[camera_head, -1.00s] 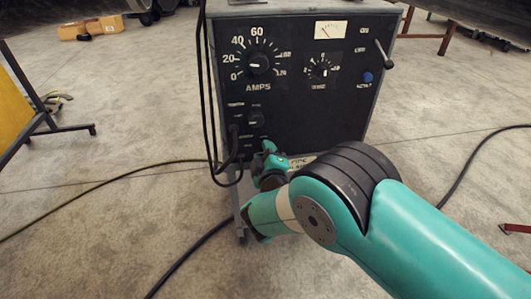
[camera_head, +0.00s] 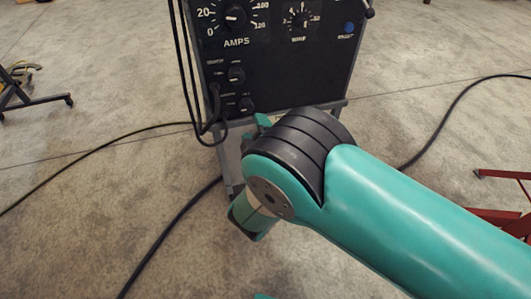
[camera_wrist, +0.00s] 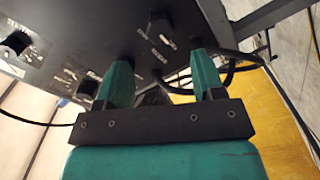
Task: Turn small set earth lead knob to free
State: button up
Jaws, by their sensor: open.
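The small set is a dark welding machine (camera_head: 290,75) on a grey frame. Two small black knobs sit one above the other at its lower left: an upper knob (camera_head: 236,74) and a lower knob (camera_head: 246,104). The labels are too small to read, so I cannot tell which is the earth lead knob. In the wrist view my gripper (camera_wrist: 161,62) is open, with its two teal fingers apart, close to the tilted panel and a dark block-like knob (camera_wrist: 160,22). No knob is clearly between the fingers. In the head view my arm hides most of the gripper, just below the panel.
Black cables (camera_head: 190,90) hang down the set's left side, near the lower knobs. More cables (camera_head: 180,235) run over the floor. A large AMPS dial (camera_head: 234,17) is above. A red metal frame (camera_head: 505,195) stands at the right. The floor at left is mostly clear.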

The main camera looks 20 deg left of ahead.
jog(key=b+v, duration=0.9)
jog(key=b, duration=1.1)
jog(key=shift+s+d+b, duration=0.25)
jog(key=shift+s+b, duration=0.05)
